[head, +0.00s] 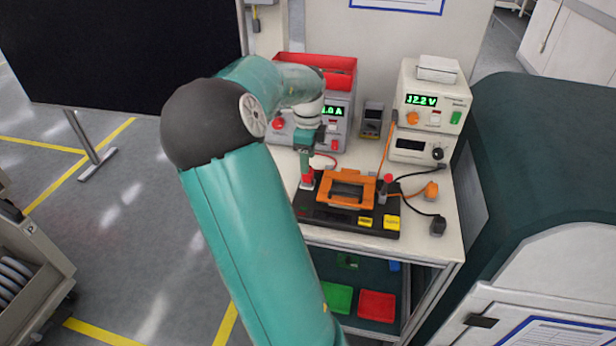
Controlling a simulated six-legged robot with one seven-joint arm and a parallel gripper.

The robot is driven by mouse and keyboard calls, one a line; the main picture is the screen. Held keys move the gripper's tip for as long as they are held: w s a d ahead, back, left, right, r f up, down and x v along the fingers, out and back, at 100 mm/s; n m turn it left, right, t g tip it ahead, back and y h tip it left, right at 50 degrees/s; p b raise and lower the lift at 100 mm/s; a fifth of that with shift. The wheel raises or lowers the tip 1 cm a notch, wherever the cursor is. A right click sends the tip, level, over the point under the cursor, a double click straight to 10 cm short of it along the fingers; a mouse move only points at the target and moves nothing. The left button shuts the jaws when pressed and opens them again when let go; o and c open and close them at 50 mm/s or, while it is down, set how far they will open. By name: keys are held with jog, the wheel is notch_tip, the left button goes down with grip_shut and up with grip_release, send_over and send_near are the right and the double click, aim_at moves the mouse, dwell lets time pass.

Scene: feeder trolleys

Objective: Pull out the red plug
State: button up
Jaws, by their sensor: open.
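A red plug (306,185) shows at the left end of a black fixture (340,217) on the trolley top. A red lead runs behind it toward the instrument at the back left. My gripper (305,176) points down right over the red plug, with its fingertips at or around the plug's top. The jaws are open; whether they touch the plug is too small to tell. My arm hides part of the trolley's left side.
An orange frame (345,190) sits on the fixture, with a red-topped post (387,180) to its right. An orange connector (430,190) and a black block (437,226) lie at the right with cables. Instruments (432,100) stand behind. Red and green bins (376,306) are below.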

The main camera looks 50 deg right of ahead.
jog(key=shift+f, duration=3.25)
grip_shut()
jog(key=shift+r, duration=3.05)
